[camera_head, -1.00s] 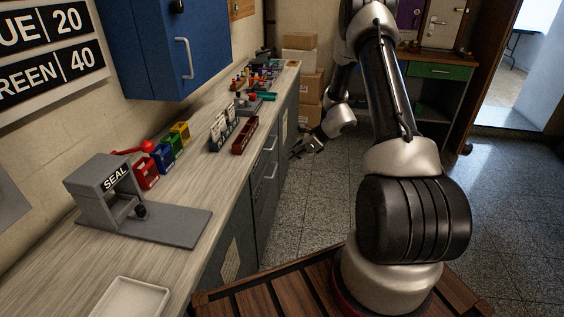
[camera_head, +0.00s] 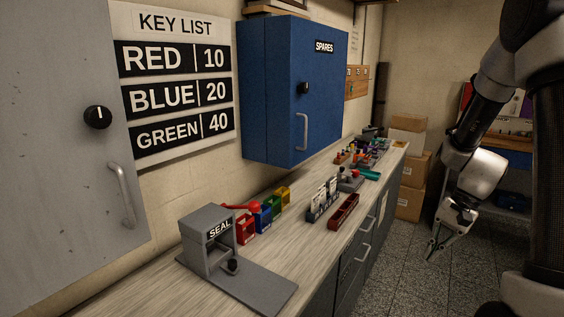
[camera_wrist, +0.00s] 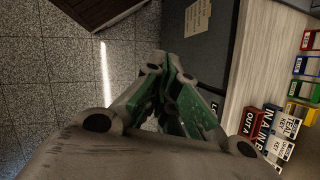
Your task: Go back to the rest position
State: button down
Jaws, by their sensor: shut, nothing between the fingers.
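My gripper (camera_head: 437,246) hangs at the right in the head view, past the counter's front edge and above the speckled floor. Its green-padded fingers also show in the wrist view (camera_wrist: 172,118), together and with nothing between them. It is apart from the counter and touches no object. My arm runs down the right side of the head view.
The counter (camera_head: 285,226) holds a grey seal press (camera_head: 207,246), red, blue, green and yellow bins (camera_head: 262,218), a dark red tray (camera_head: 344,212) and several small items farther back. A blue cabinet (camera_head: 270,90) hangs above. Cardboard boxes (camera_head: 409,170) stand behind. The floor (camera_head: 390,285) beside the counter looks clear.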

jog(key=s+a+r+n+t+h, duration=0.1)
jog(key=s+r+n, duration=0.3)
jog(key=s+r, duration=0.4)
jog(key=s+a+r+n+t+h, duration=0.1)
jog(key=s+r+n+t+h, duration=0.2)
jog(key=s+r, duration=0.4)
notch_tip(320, 180, up, 5)
jog(key=shift+s+r+n+t+h, duration=0.1)
jog(key=shift+s+n+t+h, duration=0.3)
jog(key=shift+n+t, duration=0.5)
jog(key=c, duration=2.2)
grip_release()
